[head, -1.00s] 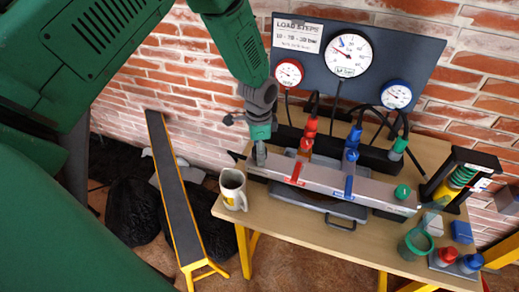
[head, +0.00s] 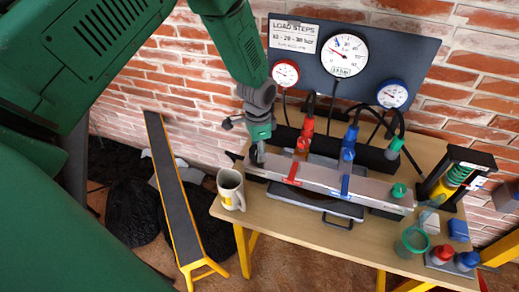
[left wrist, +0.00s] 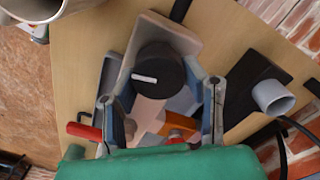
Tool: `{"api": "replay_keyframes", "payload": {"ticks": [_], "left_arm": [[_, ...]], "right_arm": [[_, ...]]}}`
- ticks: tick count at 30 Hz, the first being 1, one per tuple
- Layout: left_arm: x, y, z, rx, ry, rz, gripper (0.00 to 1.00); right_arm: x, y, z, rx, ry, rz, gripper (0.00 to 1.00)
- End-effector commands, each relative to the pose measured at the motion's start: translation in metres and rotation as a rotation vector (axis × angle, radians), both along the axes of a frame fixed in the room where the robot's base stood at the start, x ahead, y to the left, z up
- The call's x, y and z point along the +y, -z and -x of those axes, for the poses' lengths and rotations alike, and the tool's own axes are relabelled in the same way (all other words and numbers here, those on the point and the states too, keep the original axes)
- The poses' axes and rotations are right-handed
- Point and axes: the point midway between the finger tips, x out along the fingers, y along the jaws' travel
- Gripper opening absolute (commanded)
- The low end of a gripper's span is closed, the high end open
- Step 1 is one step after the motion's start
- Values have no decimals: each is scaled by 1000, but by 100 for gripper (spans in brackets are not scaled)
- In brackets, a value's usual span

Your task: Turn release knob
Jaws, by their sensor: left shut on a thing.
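The release knob (left wrist: 158,72) is a black round knob with a white mark, at the left end of the grey manifold (head: 328,181) on the bench. My left gripper (head: 258,158) reaches down to that end from above. In the left wrist view its two fingers (left wrist: 168,100) stand on either side of the knob, shut on it. In the head view the gripper hides the knob. A red lever (head: 293,172) and a blue lever (head: 345,186) sit on the manifold to the right. My right gripper is out of view.
A cup (head: 231,189) stands close left of the knob on the wooden bench (head: 300,218). A panel with three gauges (head: 344,55) stands behind, with hoses running down. A green-rimmed container (head: 412,242) and a spring unit (head: 456,181) are at right.

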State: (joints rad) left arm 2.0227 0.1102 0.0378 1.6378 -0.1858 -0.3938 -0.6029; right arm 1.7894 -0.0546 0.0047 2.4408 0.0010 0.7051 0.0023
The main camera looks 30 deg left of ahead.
Motion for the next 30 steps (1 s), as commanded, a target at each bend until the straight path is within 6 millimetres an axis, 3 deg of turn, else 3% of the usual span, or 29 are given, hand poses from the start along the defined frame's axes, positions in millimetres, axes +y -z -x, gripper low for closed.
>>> {"api": "replay_keyframes", "payload": {"ticks": [30], "left_arm": [[4,2,4,9,-954,-6,10]], "right_arm": [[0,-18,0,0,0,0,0]]}}
